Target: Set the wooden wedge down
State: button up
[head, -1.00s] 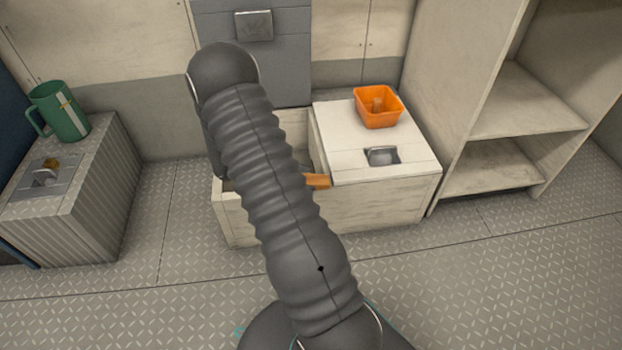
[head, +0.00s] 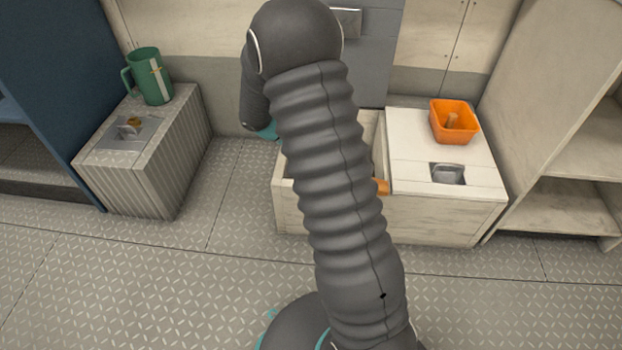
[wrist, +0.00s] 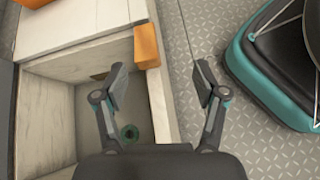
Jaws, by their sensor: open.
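An orange-brown block (head: 381,187), which looks like the wooden wedge, rests at the front rim of the open pale bin (head: 290,212), beside the white lid. It also shows on the bin's rim in the wrist view (wrist: 147,46). My gripper (wrist: 160,78) is open and empty. Its fingers are apart, one over the bin's inside and one over the floor, with the block beyond the fingertips. In the head view my arm hides the gripper's fingers and part of the bin.
An orange tub (head: 453,133) with a tan piece in it stands on the white lid (head: 410,150). A green mug (head: 150,78) stands on a ribbed box at left. A green ring (wrist: 129,132) lies inside the bin. Shelves stand at right. The front floor is clear.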

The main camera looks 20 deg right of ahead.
jog(key=s+a+r+m+t+y, duration=0.9)
jog(key=s+a+r+t, duration=0.2)
jog(key=s+a+r, duration=0.4)
jog(key=s+r, duration=0.3)
jog(key=r, duration=0.1)
jog(key=shift+s+a+t, duration=0.25)
jog(key=shift+s+t, duration=0.05)
jog(key=shift+s, duration=0.1)
jog(key=shift+d, duration=0.1)
